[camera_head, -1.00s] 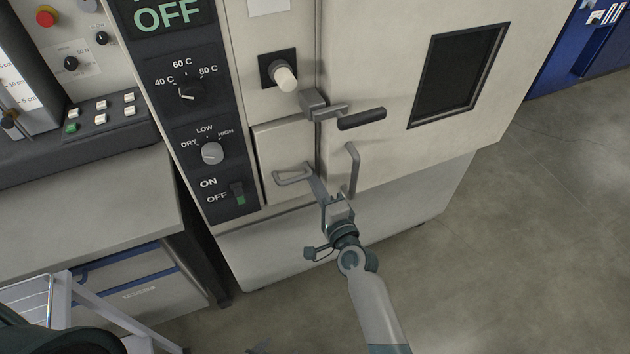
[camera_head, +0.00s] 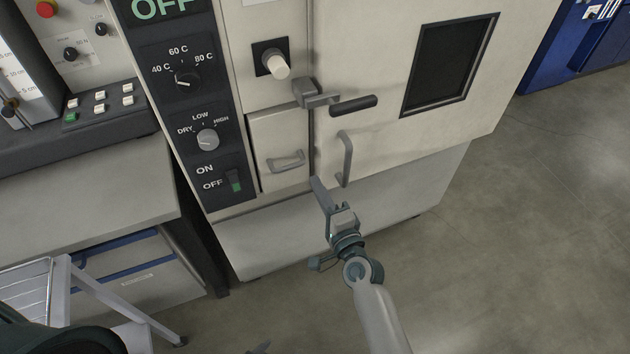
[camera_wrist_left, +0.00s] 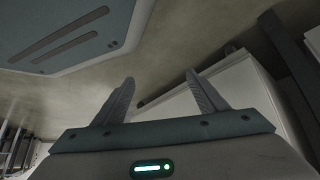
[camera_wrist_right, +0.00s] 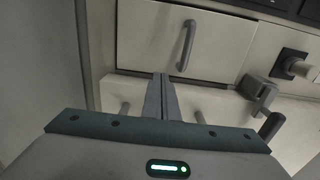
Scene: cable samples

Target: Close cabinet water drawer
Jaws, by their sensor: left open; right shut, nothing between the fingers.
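The water drawer (camera_head: 263,133) is a small pale panel low on the cabinet front, with a grey bow handle (camera_head: 286,162). Its face looks about flush with the cabinet. In the right wrist view the drawer (camera_wrist_right: 150,40) and its handle (camera_wrist_right: 187,45) lie just beyond my fingers. My right gripper (camera_head: 317,182) is shut and empty, its tips just right of and below the handle, apparently apart from it. Its fingers are together in the right wrist view (camera_wrist_right: 160,80). My left gripper (camera_wrist_left: 160,82) is open and empty, away from the drawer.
The cabinet door (camera_head: 390,60) carries a vertical handle (camera_head: 346,158), right beside my right gripper. A latch (camera_head: 312,94) and a pale knob (camera_head: 277,65) sit above the drawer. A control panel (camera_head: 190,100) stands left. Open floor (camera_head: 520,230) lies at right.

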